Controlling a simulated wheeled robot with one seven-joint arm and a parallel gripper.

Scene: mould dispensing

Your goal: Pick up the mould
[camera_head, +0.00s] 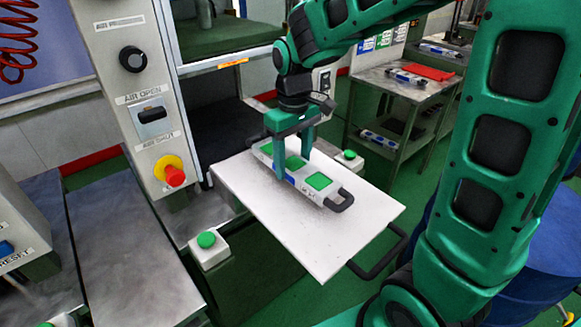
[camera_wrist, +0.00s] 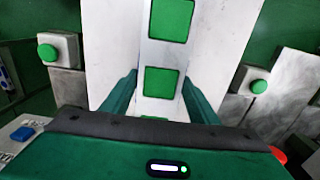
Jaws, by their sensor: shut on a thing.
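The mould (camera_head: 318,181) is a long white-grey bar with green square pads and a dark loop handle at its near right end. It lies along a white board (camera_head: 345,235) in the head view, on or just above it; I cannot tell whether they touch. My gripper (camera_head: 292,172) reaches down from above with a finger on each long side of the mould, shut on it. In the wrist view the mould (camera_wrist: 163,55) runs upward between the two green fingers (camera_wrist: 160,98), and the board shows on both sides. The mould's far end is partly hidden by my gripper.
A control panel with a red emergency knob (camera_head: 174,176) stands to the left. Green buttons on white boxes sit beside the board, one at front left (camera_head: 207,240) and one behind right (camera_head: 349,155). A metal side table (camera_head: 400,90) holds other similar bars and a red item.

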